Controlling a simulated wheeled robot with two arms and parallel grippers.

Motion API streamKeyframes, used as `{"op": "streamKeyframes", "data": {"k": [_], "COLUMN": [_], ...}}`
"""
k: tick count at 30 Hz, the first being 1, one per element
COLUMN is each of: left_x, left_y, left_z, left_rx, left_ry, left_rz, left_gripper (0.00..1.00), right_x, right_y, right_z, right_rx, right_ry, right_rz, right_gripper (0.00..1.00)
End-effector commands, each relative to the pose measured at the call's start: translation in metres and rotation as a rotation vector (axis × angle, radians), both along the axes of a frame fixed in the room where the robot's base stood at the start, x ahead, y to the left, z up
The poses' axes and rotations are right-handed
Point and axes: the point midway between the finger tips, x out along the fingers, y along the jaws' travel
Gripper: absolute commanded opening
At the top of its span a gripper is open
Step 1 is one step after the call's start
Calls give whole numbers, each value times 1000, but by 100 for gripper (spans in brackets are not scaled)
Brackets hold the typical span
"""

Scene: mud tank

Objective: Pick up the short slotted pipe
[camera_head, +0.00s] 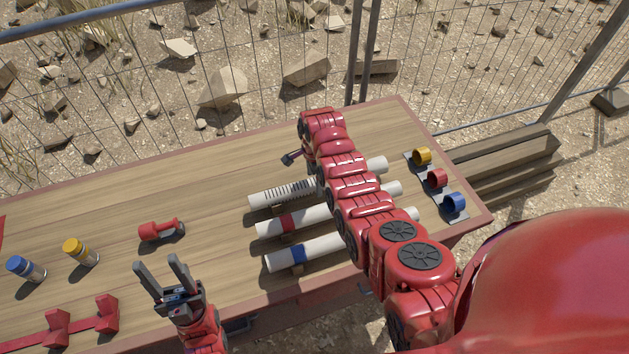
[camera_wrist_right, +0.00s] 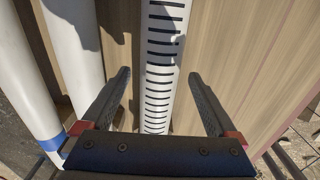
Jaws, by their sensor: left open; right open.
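The slotted pipe (camera_head: 272,196) is white with a row of dark slots. It lies on the wooden table as the rearmost of three pipes, its middle hidden behind my right arm. In the right wrist view the slotted pipe (camera_wrist_right: 160,75) runs between the two fingers of my right gripper (camera_wrist_right: 159,76). That gripper is open, with wood showing on both sides of the pipe. In the head view only a dark part of my right gripper (camera_head: 292,158) shows. My left gripper (camera_head: 157,264) is open and empty over the table's front left part.
A red-banded pipe (camera_head: 270,227) and a blue-banded pipe (camera_head: 282,258) lie parallel in front. Yellow, red and blue rings (camera_head: 437,178) stand at the right end. A red tool (camera_head: 158,230), two small canisters (camera_head: 77,249) and red brackets (camera_head: 57,326) are on the left.

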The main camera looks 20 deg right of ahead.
Motion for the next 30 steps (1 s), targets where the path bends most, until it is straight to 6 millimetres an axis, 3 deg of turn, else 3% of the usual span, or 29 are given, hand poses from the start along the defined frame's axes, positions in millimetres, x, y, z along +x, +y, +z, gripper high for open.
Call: {"op": "streamKeyframes", "data": {"k": [7,19,30], "left_x": [0,0,0], "left_y": [0,0,0], "left_z": [4,4,4], "left_rx": [0,0,0], "left_ry": [0,0,0], "left_rz": [0,0,0], "left_gripper": [50,50,50], "right_x": [0,0,0], "right_y": [0,0,0], "right_z": [-18,-23,-23], "right_rx": [0,0,0], "right_ry": [3,1,0], "right_rz": [0,0,0], "right_gripper": [94,94,29]}}
